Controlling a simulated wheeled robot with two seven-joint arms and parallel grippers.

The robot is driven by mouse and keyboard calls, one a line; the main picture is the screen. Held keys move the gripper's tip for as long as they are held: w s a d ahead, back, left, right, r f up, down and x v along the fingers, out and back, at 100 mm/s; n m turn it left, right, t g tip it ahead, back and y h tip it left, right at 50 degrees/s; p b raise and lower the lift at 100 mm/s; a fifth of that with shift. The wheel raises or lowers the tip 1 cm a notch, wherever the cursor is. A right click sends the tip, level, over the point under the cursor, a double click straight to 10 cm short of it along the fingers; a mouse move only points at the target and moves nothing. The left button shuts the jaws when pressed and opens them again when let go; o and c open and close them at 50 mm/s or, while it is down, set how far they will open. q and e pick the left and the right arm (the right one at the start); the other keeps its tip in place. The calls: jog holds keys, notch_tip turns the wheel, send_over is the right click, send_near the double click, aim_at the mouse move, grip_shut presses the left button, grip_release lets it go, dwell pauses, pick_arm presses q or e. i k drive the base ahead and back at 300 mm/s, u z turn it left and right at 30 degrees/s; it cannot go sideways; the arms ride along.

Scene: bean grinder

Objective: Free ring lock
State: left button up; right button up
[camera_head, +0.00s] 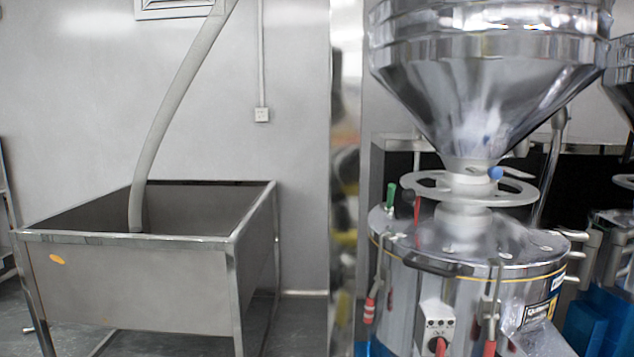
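The grinder (475,240) stands at the right, a round polished metal body under a large funnel hopper (480,85). A flat grey ring like a handwheel (425,188) surrounds the neck between hopper and body, with a small blue knob (495,173) above it. Clamp-like levers stand at the body's rim, one with a green handle (391,194) and one with a red handle (417,205). I cannot tell which part is the ring lock, or whether it is locked. Neither of my grippers is in view.
A metal bin (130,270) on legs stands at the left, with a grey hose (175,110) hanging into it. A control box (435,322) is on the grinder's front. A second grinder (612,235) is partly visible at the right edge. Floor shows between bin and grinder.

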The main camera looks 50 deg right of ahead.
aim_at(390, 209)
jog(key=i, duration=2.5)
jog(key=z, duration=3.6)
